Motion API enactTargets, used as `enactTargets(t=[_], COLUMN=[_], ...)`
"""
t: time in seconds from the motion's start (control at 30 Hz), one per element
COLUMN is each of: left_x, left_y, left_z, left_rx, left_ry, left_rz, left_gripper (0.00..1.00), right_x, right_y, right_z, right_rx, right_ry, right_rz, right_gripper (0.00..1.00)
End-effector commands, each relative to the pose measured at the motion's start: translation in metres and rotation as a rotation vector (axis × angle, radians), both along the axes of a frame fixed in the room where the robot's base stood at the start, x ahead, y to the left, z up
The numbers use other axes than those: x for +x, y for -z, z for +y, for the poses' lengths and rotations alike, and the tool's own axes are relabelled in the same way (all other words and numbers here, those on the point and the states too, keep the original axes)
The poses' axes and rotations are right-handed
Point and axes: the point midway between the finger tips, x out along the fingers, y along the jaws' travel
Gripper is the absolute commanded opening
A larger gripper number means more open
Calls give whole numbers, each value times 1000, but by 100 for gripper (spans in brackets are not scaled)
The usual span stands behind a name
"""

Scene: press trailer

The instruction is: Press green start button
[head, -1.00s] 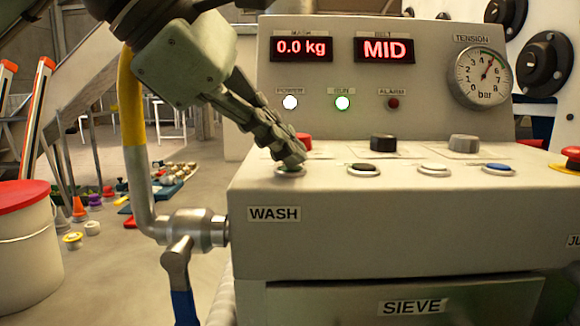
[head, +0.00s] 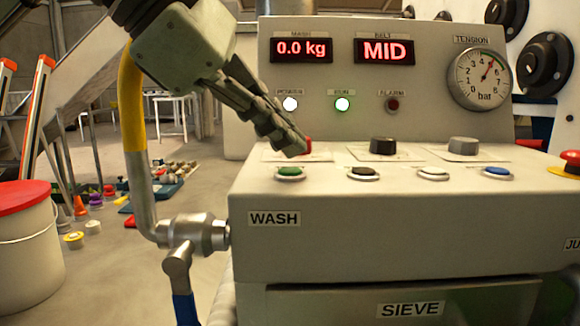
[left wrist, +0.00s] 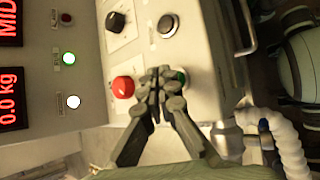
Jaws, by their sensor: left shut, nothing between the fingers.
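The green start button (head: 290,173) sits in a pale ring at the left end of the front row on the control panel (head: 400,225). My left gripper (head: 298,150) is shut and empty, with its tips above and behind the green button, apart from it, in front of the red knob (head: 307,144). In the left wrist view the shut fingers (left wrist: 157,75) partly cover the green button (left wrist: 181,76), beside the red knob (left wrist: 123,87). The RUN lamp (head: 342,104) glows green. My right gripper is not in view.
Black (head: 364,173), white (head: 433,173) and blue (head: 497,172) buttons line the same row. A red emergency knob (head: 567,163) is at the far right. A pipe with a valve (head: 195,233) stands left of the panel. A white bucket (head: 28,250) stands on the floor.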

Motion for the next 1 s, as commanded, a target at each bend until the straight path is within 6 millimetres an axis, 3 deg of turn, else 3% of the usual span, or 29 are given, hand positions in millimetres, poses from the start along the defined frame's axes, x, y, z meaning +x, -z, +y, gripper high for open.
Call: enactTargets(t=[0.5,1.0], left_x=[0,0], left_y=[-49,-49], left_z=[0,0], left_rx=[-1,0], left_ry=[1,0], left_rz=[-1,0], left_gripper=[0,0], right_x=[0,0], right_y=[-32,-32], right_z=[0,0], right_rx=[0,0], right_ry=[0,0], right_rz=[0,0], right_gripper=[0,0])
